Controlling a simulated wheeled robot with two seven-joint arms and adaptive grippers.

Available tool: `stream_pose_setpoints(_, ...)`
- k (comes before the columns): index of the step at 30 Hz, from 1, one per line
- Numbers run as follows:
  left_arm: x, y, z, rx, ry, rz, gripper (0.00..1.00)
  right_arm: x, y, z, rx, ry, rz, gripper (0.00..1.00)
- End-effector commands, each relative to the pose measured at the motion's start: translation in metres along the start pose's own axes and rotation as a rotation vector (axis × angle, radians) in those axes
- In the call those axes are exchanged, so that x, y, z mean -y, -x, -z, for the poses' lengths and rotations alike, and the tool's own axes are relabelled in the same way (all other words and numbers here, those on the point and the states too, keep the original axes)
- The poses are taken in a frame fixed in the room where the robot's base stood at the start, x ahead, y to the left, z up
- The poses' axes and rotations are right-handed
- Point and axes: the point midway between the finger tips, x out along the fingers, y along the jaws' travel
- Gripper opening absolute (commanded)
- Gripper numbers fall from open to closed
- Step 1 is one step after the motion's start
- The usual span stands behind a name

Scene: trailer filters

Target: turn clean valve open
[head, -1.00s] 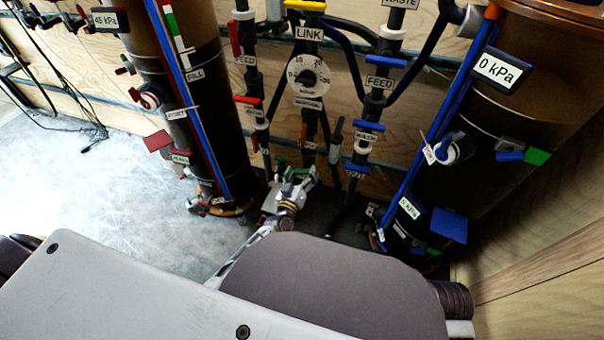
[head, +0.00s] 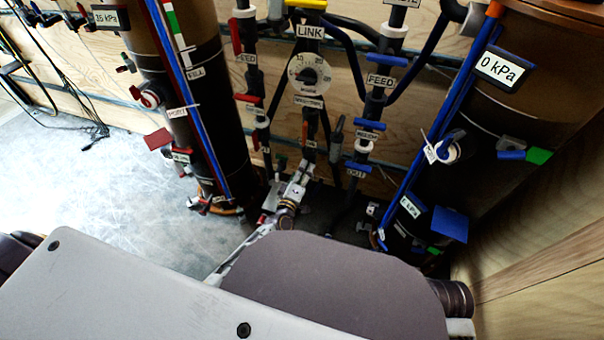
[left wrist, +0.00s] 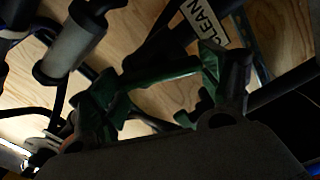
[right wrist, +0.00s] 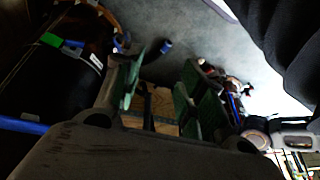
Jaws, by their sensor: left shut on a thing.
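The green clean valve handle (left wrist: 160,76) appears in the left wrist view as a bar between my left fingers, below the CLEAN label (left wrist: 206,18). My left gripper (left wrist: 150,92) is shut on it. In the head view my left gripper (head: 299,178) is low at the centre pipe, under the LINK column, and hides the handle there. My right gripper (right wrist: 162,90) shows only in its own wrist view, with its green-padded fingers apart and nothing visible between them.
A dark cylinder (head: 205,110) stands left and another (head: 500,130) right, with pipes, a round dial (head: 309,73) and coloured valve handles between them. The left display (head: 105,17) appears to read 35 kPa; the right one (head: 500,67) reads 0 kPa.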

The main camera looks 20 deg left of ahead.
Motion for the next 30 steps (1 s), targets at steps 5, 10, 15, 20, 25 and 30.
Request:
stream_pose_setpoints(5, 0.002, 0.0, 0.0, -0.001, 0.145, 0.0, 0.55, 0.003, -0.008, 0.0, -0.018, -0.009, 0.013, 0.4)
stream_pose_setpoints(10, 0.003, 0.0, 0.0, -0.001, 0.267, 0.0, 0.55, 0.003, -0.018, -0.003, -0.027, -0.012, 0.021, 0.4)
stream_pose_setpoints(15, 0.002, 0.0, 0.0, -0.001, 0.356, 0.0, 0.55, 0.003, -0.025, -0.006, -0.034, -0.012, 0.024, 0.4)
stream_pose_setpoints(20, 0.003, 0.0, 0.0, -0.002, 0.405, 0.0, 0.55, 0.003, -0.027, -0.008, -0.04, -0.009, 0.024, 0.4)
stream_pose_setpoints(25, 0.002, 0.0, 0.0, -0.002, 0.424, 0.0, 0.55, 0.002, -0.029, -0.011, -0.038, -0.006, 0.024, 0.4)
stream_pose_setpoints(30, 0.002, 0.0, 0.0, -0.001, 0.426, 0.001, 0.55, 0.002, -0.029, -0.013, -0.034, -0.007, 0.025, 0.4)
